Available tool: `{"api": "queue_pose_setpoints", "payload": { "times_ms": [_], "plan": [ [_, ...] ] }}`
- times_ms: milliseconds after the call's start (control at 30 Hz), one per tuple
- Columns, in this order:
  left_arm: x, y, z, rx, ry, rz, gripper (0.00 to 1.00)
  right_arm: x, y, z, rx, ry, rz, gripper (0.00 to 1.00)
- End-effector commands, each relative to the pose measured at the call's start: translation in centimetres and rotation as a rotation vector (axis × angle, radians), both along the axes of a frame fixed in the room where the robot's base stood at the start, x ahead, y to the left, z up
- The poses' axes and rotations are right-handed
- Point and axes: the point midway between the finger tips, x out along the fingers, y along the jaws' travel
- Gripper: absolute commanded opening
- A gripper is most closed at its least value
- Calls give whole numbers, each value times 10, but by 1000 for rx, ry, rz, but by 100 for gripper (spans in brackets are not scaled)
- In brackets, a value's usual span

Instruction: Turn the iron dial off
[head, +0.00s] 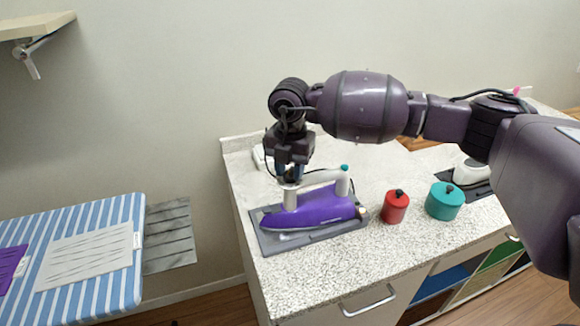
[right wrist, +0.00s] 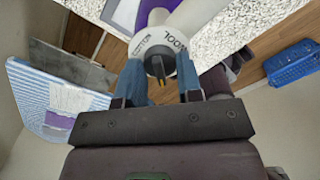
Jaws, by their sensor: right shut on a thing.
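The purple iron (head: 318,211) with a white handle lies on a grey tray (head: 268,240) on the speckled counter. My right gripper (head: 289,174) points down at the front top of the iron's handle. In the right wrist view, my right gripper (right wrist: 158,80) has its blue fingers on both sides of the iron's dial (right wrist: 158,55), a round white piece with lettering and a dark pointer. The fingers are shut on the dial. The lettering is only partly readable, so the dial's setting cannot be told. My left gripper is not in view.
A red canister (head: 395,208) and a teal canister (head: 444,202) stand right of the iron on the counter. A striped ironing board (head: 128,275) is at the lower left. A blue basket (right wrist: 293,62) shows in the right wrist view.

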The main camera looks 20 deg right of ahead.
Motion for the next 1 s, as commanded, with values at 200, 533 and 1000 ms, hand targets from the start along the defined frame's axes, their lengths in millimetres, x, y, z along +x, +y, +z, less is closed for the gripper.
{"api": "queue_pose_setpoints", "payload": {
  "times_ms": [200, 533, 1000],
  "plan": [
    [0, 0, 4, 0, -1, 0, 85, 0, 0, 2, 1, -2, -204, 9],
    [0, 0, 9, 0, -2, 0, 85, 0, 0, 1, 0, -1, -512, 9],
    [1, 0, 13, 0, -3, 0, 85, 1, 0, 1, 2, -2, -815, 9]
  ]
}}
